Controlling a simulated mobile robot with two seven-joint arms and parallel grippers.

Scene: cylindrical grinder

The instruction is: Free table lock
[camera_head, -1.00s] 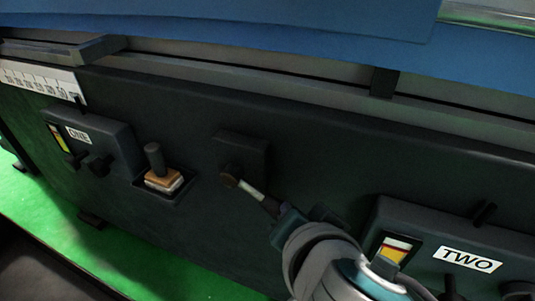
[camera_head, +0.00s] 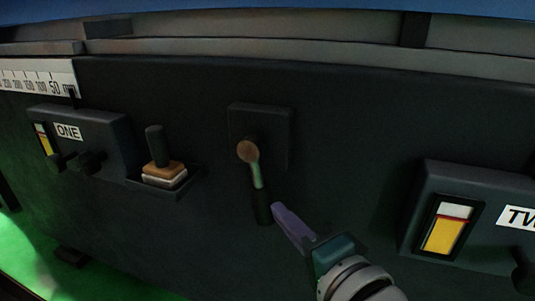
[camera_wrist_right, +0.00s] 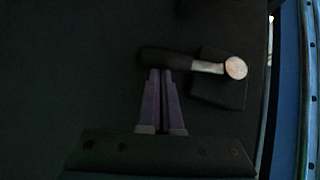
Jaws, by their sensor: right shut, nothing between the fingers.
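The table lock is a lever on a dark square plate (camera_head: 275,125) on the machine's front panel. The lever (camera_head: 256,175) has a round tan hub, a shiny metal shank and a black grip, and it hangs nearly straight down. My right gripper (camera_head: 279,210) is shut and empty, with its purple fingertips at the right side of the black grip. In the right wrist view the closed fingers (camera_wrist_right: 161,75) meet the edge of the black grip (camera_wrist_right: 166,58), seemingly touching it from the side, not around it. My left gripper is out of view.
Left of the lever are a stubby black handle (camera_head: 156,142) on a small tray and control box ONE (camera_head: 100,128). Control box TWO (camera_head: 430,180) juts out to the right of my right gripper. A scale strip (camera_head: 45,78) is at upper left.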

